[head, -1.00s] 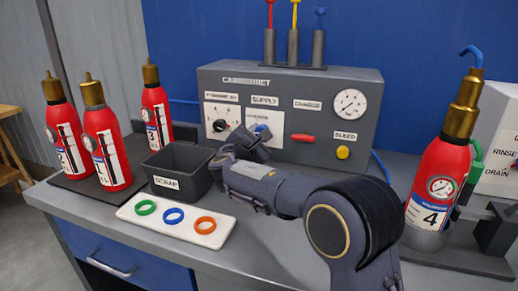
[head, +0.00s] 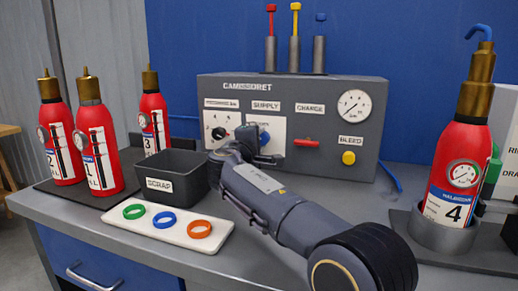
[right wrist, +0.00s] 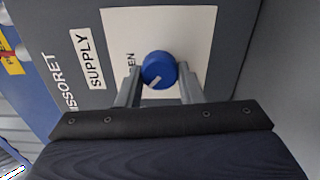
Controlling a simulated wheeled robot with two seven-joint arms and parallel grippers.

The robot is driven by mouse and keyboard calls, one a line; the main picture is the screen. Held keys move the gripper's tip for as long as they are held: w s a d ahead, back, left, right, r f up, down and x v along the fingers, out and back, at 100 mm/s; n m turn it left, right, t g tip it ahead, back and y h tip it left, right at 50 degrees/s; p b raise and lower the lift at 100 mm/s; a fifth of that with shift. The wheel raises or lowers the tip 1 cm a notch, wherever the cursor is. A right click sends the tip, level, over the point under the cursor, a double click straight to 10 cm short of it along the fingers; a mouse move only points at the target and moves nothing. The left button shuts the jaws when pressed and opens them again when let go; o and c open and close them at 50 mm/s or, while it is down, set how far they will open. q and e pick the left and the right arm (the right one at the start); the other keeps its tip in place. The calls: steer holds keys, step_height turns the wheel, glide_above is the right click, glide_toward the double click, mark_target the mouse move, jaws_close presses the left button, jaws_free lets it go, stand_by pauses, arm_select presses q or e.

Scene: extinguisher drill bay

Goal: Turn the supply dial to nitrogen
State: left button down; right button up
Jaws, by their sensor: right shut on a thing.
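The supply dial is a round blue knob (right wrist: 158,69) with a white pointer mark, on a white plate under the SUPPLY label (right wrist: 88,58) in the right wrist view. The mark points down and left in that picture. My right gripper (right wrist: 160,82) is shut on the dial, one finger on each side. In the head view, my right gripper (head: 262,154) is at the grey cabinet's front (head: 340,115) and covers part of the dial and its plate. My left gripper is out of view.
Left of the dial is another dial plate (head: 218,118). Right are a red lever (head: 306,142), a yellow button (head: 348,158) and a gauge (head: 354,105). A scrap bin (head: 178,177) and a tray of rings (head: 184,236) stand in front. Extinguisher 4 (head: 462,150) stands at the right.

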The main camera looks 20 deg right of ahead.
steer(key=shift+m+b, duration=0.3)
steer(key=shift+m, duration=0.2)
steer(key=o, duration=1)
steer(key=shift+c, duration=0.2)
steer(key=v, duration=0.7)
steer(key=shift+s+a, duration=0.2)
steer(key=shift+s, duration=0.15)
